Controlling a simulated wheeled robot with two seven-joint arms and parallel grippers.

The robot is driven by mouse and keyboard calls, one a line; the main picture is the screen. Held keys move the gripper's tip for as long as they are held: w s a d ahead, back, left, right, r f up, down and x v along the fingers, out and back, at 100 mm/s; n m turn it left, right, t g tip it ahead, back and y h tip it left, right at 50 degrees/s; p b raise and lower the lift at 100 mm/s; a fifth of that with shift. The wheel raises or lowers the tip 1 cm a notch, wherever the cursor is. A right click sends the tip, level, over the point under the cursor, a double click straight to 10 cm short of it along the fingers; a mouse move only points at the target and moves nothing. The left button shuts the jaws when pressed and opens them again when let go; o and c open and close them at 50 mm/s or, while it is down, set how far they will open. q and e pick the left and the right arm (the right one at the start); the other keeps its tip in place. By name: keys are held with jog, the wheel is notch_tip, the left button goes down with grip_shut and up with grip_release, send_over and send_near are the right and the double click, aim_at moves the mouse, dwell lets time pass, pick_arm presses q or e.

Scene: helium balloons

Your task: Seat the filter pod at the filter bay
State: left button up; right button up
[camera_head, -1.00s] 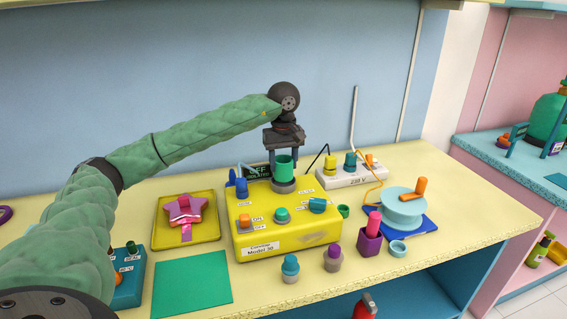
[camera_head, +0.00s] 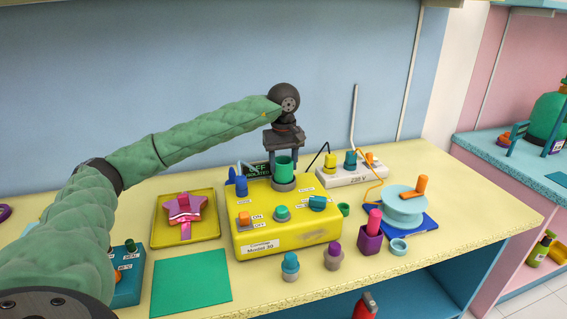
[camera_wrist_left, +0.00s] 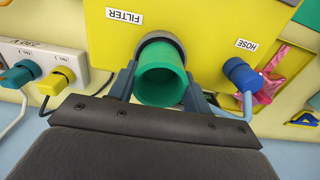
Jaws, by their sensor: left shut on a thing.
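The filter pod, a green open-topped cylinder (camera_head: 285,166), stands upright at the filter bay, a grey ring (camera_head: 284,187) on top of the yellow machine (camera_head: 270,236). My left gripper (camera_head: 284,173) is shut on the pod from above, one finger on each side. In the left wrist view the pod (camera_wrist_left: 162,86) lies between the fingers, and its far end meets the grey ring (camera_wrist_left: 160,36) beside the FILTER label (camera_wrist_left: 124,16). The pod hides most of the ring's inside, so I cannot tell how deep it sits. My right gripper is out of view.
A blue hose plug (camera_head: 241,186) stands left of the bay on the machine. A dark display (camera_head: 258,169) and a white power strip (camera_head: 352,174) are behind and right. Knobs sit on the machine's front. A star tray (camera_head: 160,235) is at left.

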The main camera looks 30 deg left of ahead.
pick_arm(q)
jog(key=shift+f+b, duration=0.75)
jog(key=shift+f, duration=0.3)
jog(key=o, duration=1.5)
jog(key=shift+r+p, duration=1.5)
jog(key=shift+r, duration=2.55)
